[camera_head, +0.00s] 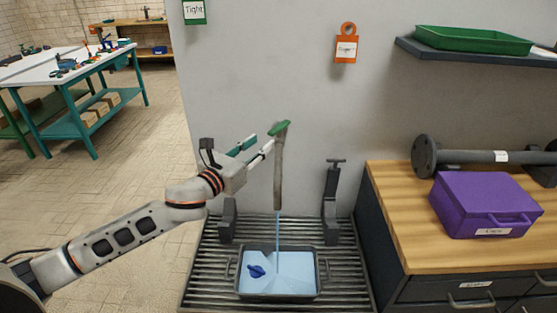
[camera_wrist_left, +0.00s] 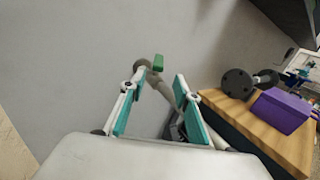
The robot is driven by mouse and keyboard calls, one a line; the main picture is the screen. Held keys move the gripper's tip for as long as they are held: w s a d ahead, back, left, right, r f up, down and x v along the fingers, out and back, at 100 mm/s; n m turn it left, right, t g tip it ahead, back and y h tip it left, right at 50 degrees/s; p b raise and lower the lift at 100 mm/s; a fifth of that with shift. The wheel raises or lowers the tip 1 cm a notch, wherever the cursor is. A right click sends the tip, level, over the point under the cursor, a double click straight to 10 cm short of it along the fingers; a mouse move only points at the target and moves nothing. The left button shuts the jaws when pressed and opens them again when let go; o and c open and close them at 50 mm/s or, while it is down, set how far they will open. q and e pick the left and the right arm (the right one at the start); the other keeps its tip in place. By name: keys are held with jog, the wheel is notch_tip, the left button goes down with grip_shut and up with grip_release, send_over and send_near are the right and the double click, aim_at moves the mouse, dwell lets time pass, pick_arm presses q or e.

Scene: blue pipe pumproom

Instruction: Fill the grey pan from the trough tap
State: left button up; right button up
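The grey pan (camera_head: 278,297) sits on the slatted trough grate (camera_head: 205,270) under the tap. Light-blue water (camera_head: 295,278) covers its bottom, and a small dark-blue object (camera_head: 257,271) is in it. The tap (camera_head: 278,180) has a green lever (camera_head: 280,128), tilted up to the right. A stream of water (camera_head: 277,230) runs from its spout into the pan. My left gripper (camera_head: 258,147) is open and empty just left of the lever. In the left wrist view its teal-padded fingers (camera_wrist_left: 157,108) stand apart, with the green lever (camera_wrist_left: 158,62) beyond the tips. My right gripper is not in view.
Two dark upright brackets (camera_head: 331,205) stand at the back of the trough. A wooden-topped cabinet (camera_head: 395,220) at right holds a purple box (camera_head: 480,205) and a flanged pipe (camera_head: 475,157). A green tray (camera_head: 470,40) lies on the shelf above. The floor at left is clear.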

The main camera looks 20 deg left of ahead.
aim_at(279, 126)
pick_arm(q)
jog(key=shift+r+p+x, duration=0.15)
jog(key=shift+p+x, duration=0.15)
jog(key=shift+x, duration=2.55)
jog(key=shift+r+p+x, duration=0.1)
jog(key=shift+p+x, duration=0.2)
jog(key=shift+x, duration=2.55)
jog(key=shift+a, duration=0.15)
grip_shut()
